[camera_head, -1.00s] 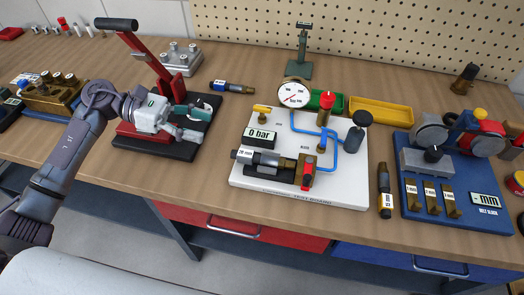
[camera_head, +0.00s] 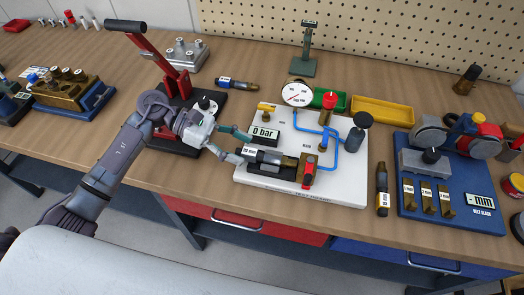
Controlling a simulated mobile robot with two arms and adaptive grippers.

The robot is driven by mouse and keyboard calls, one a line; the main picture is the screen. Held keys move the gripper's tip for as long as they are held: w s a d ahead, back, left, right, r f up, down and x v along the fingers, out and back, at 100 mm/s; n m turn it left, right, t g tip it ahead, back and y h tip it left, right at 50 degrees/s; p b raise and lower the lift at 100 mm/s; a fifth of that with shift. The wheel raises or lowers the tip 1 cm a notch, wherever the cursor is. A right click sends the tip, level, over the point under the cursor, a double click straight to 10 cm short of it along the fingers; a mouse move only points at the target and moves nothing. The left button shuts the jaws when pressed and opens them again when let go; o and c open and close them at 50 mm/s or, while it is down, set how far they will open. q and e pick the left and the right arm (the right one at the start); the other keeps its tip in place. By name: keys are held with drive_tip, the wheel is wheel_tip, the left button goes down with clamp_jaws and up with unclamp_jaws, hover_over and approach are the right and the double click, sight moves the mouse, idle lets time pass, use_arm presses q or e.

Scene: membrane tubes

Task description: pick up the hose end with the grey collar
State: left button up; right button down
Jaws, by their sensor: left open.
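A dark hose end (camera_head: 270,158) with a white label lies in the fixture on the white test board (camera_head: 345,190), pointing left. Part of it looks grey, but I cannot clearly make out a collar. Another dark hose end (camera_head: 240,85) with a blue band and a brass tip lies behind the board. A third, dark with a white label (camera_head: 382,190), lies right of the board. My left gripper (camera_head: 245,148) is open and empty at the board's left edge. Its fingers point right, close to the labelled end of the hose end in the fixture. My right gripper is not in view.
The board carries a gauge (camera_head: 297,93), blue pipes and valves. A blue block (camera_head: 450,217) with brass pieces is at the right. Yellow (camera_head: 382,112) and green trays sit behind. Bare table lies along the front edge.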

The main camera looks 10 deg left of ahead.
sight(266, 158)
use_arm(q)
drive_tip(key=shift+x, duration=1.35)
drive_tip(key=shift+r, duration=0.1)
clamp_jaws()
drive_tip(key=shift+r, duration=0.1)
